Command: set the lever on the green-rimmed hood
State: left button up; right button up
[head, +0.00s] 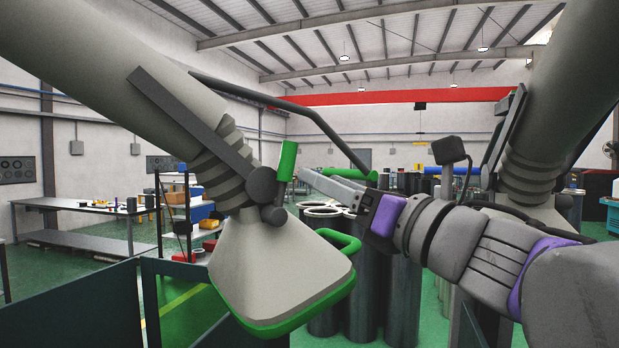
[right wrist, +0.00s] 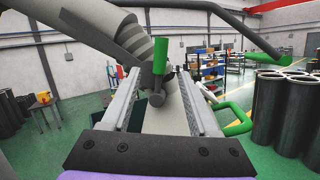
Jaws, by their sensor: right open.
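The green-rimmed hood (head: 275,258) hangs from a thick grey duct at centre-left. Its lever has a green grip (head: 287,160) standing nearly upright on a dark pivot at the hood's neck. My right gripper (head: 312,178) comes from the right, its fingers pointing at the lever. In the right wrist view the lever's green grip (right wrist: 160,55) shows between the two open fingers (right wrist: 158,78), with no clear contact. The hood (right wrist: 168,120) lies beyond them, partly hidden by my gripper. My left gripper is in neither view.
A long grey rod with a green end (head: 350,160) passes just above my right gripper. A second duct (head: 565,100) hangs at right, partly behind my right arm. Dark cylinders (head: 400,290) stand behind the hood. A workbench (head: 85,205) is at left, and dark panels (head: 75,310) are in front.

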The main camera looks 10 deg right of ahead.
jog(key=shift+s+d+f, duration=0.1)
jog(key=shift+s+d, duration=0.2)
jog(key=shift+c, duration=0.3)
